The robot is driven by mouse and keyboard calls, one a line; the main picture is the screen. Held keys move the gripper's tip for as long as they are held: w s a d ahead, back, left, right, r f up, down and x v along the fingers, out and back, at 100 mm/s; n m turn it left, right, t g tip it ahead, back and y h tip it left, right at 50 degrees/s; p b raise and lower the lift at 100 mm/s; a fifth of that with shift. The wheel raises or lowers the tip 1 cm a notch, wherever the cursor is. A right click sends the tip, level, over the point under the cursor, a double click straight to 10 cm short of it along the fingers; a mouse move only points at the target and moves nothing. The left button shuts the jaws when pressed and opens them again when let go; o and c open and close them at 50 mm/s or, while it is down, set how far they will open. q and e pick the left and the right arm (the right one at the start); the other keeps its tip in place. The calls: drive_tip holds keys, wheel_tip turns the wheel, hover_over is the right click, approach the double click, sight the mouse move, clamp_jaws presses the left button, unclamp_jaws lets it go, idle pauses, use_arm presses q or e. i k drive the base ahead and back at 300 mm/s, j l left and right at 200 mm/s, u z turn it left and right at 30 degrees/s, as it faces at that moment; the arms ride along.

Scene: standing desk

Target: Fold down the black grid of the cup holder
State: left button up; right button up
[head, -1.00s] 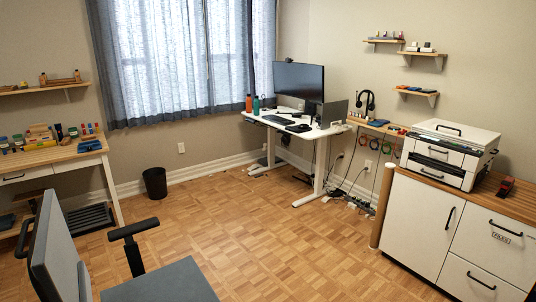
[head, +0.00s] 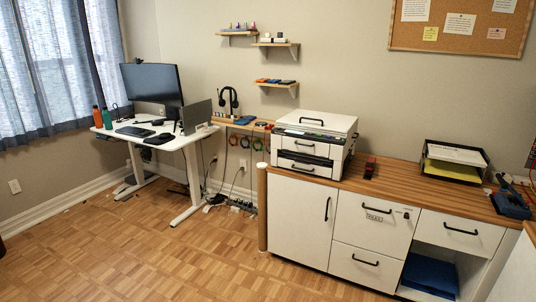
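The white standing desk (head: 170,143) is on the left side of the head view, some way off across the floor. An orange bottle (head: 97,117) and a teal bottle (head: 107,118) stand at its left end. A small dark shape (head: 104,136) shows at the desk's left edge below the bottles; it is too small to tell whether it is the cup holder. I cannot make out a black grid. Neither of my grippers is in view.
A wooden-topped cabinet (head: 400,190) runs along the right, with a printer (head: 312,140) and a paper tray (head: 454,160) on it. A wooden post (head: 262,207) stands at its left end. Cables and plugs (head: 230,203) lie near the desk. The parquet floor (head: 150,250) is open.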

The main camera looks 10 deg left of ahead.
sight(144, 158)
drive_tip(key=i+u, duration=0.15)
drive_tip(key=i, duration=0.45)
drive_tip(key=i+l+u, duration=0.1)
drive_tip(key=i, duration=0.5)
drive_tip(key=i+j+u, duration=0.1)
drive_tip(key=i+u, duration=0.2)
drive_tip(key=i, duration=0.15)
drive_tip(key=i+u, duration=0.25)
drive_tip(key=i, duration=0.2)
drive_tip(key=i+u, duration=0.3)
drive_tip(key=i, duration=0.15)
drive_tip(key=i+l+u, duration=0.3)
drive_tip(key=i, duration=0.15)
drive_tip(key=i+l+u, duration=0.3)
drive_tip(key=i, duration=0.15)
